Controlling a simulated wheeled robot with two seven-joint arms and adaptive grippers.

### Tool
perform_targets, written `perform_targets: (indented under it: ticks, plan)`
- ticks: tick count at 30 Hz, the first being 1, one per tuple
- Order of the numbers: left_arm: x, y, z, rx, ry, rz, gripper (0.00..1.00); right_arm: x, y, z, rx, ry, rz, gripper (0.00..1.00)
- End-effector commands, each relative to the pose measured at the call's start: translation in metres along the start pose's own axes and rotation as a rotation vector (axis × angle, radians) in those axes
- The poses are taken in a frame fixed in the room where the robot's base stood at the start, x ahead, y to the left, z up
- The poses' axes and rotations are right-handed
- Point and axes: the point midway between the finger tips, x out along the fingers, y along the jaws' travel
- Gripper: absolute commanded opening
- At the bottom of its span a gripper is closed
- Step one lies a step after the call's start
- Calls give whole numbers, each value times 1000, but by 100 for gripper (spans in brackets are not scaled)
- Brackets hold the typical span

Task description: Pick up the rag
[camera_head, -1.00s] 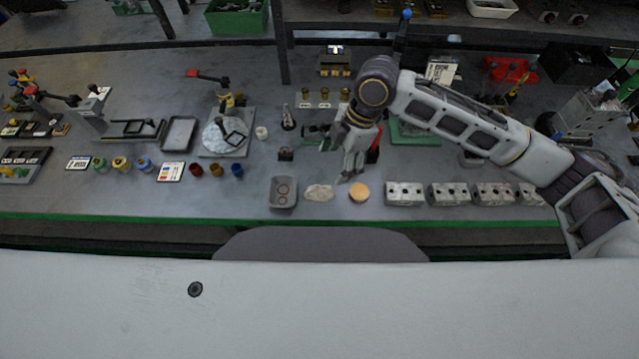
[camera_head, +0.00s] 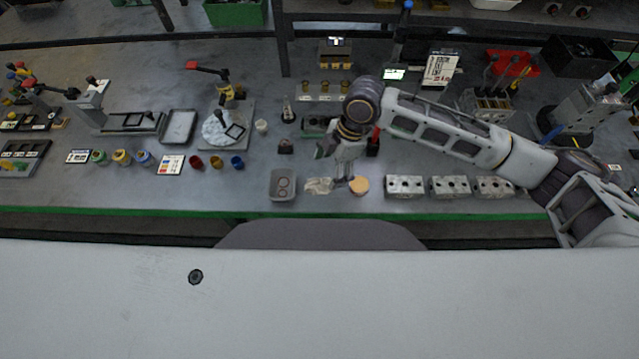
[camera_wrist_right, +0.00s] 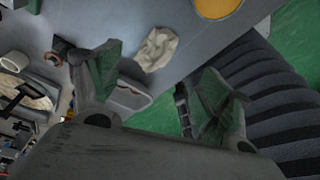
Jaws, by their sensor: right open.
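The rag (camera_head: 318,186) is a small crumpled beige cloth. It lies near the front edge of the bench, between a grey tray and a round tan disc. In the right wrist view the rag (camera_wrist_right: 157,49) shows beyond the fingertips, between their two sides. My right gripper (camera_head: 335,168) is open, above and a little behind the rag. In the wrist view its two green-padded fingers (camera_wrist_right: 158,72) are spread wide with nothing between them. The rag appears apart from the fingers. My left gripper is not in view.
The grey tray (camera_head: 283,197) holding rings is left of the rag, and the tan disc (camera_head: 360,185) is right of it. Several metal valve blocks (camera_head: 404,187) line the front edge further right.

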Motion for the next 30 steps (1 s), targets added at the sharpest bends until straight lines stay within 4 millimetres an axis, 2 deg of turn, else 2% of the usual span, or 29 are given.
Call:
perform_targets:
  ticks: [3, 7, 23, 30]
  plan:
    - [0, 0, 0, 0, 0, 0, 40, 14, 0, -1, 0, 1, -2, 78]
    - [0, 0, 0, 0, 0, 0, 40, 23, 0, 0, 0, 0, -1, 78]
    - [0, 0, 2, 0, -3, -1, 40, 30, 1, -2, 0, 1, -1, 78]
    - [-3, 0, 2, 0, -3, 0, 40, 53, 6, -5, 0, 0, -1, 78]
